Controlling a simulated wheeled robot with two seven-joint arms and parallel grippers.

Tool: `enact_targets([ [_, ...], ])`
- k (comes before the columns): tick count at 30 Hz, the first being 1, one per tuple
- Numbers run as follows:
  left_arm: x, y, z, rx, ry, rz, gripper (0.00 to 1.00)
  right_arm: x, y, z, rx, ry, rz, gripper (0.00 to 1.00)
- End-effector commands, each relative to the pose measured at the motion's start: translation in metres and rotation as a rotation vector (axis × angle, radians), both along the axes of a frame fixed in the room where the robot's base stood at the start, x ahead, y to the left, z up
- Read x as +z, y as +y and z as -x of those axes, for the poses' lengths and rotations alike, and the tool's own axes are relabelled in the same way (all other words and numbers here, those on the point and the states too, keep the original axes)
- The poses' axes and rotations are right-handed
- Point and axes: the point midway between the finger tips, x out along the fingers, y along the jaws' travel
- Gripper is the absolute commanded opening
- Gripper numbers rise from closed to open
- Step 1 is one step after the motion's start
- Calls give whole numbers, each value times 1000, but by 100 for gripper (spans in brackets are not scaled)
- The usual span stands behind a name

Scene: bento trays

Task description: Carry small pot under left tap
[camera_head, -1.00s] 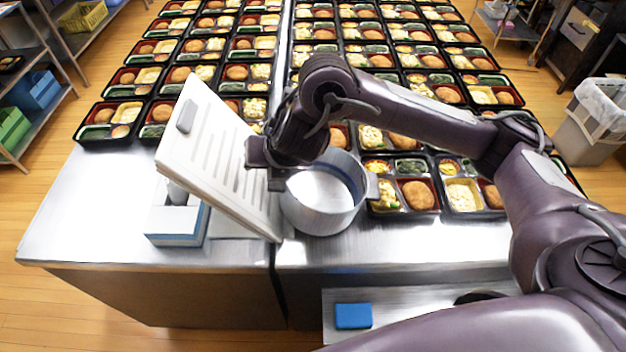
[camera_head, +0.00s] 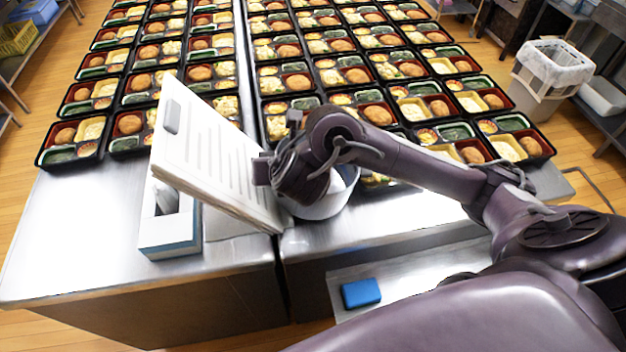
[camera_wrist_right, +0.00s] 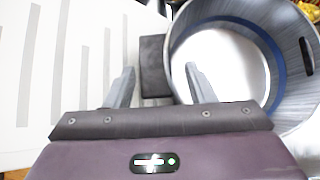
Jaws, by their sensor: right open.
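The small pot (camera_head: 330,205) is a grey metal pot standing on the steel counter, partly hidden behind my right arm in the head view. In the right wrist view the pot (camera_wrist_right: 287,62) shows its empty, pale inside and a dark block-like handle (camera_wrist_right: 153,66) on its near side. My right gripper (camera_wrist_right: 161,86) is open, its two fingers on either side of that handle with gaps visible. In the head view my right gripper (camera_head: 278,184) is at the pot's left side, its fingers hidden. My left gripper and the taps are not in view.
A white slatted board (camera_head: 210,150) leans close to the left of the pot. A blue and white box (camera_head: 170,225) stands left of it. Rows of bento trays (camera_head: 345,75) fill the counter behind. A blue block (camera_head: 361,292) lies on a lower surface in front.

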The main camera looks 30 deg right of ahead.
Motion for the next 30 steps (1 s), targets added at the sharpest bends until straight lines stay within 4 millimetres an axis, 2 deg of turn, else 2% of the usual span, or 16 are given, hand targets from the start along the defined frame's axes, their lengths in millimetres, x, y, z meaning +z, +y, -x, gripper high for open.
enact_targets([
  [1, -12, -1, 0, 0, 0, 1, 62, -11, 0, -6, 0, -1, 0, 50],
  [6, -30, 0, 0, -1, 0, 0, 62, -28, 1, -23, -1, 0, 1, 50],
  [10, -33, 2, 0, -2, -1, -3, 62, -31, 1, -30, 1, 0, -1, 50],
  [17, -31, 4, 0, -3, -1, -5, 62, -29, 1, -30, 1, 1, -1, 50],
  [28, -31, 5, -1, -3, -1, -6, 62, -30, 1, -30, 2, 2, 0, 1],
  [30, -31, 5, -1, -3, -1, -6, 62, -29, 1, -30, 1, -1, 0, 0],
])
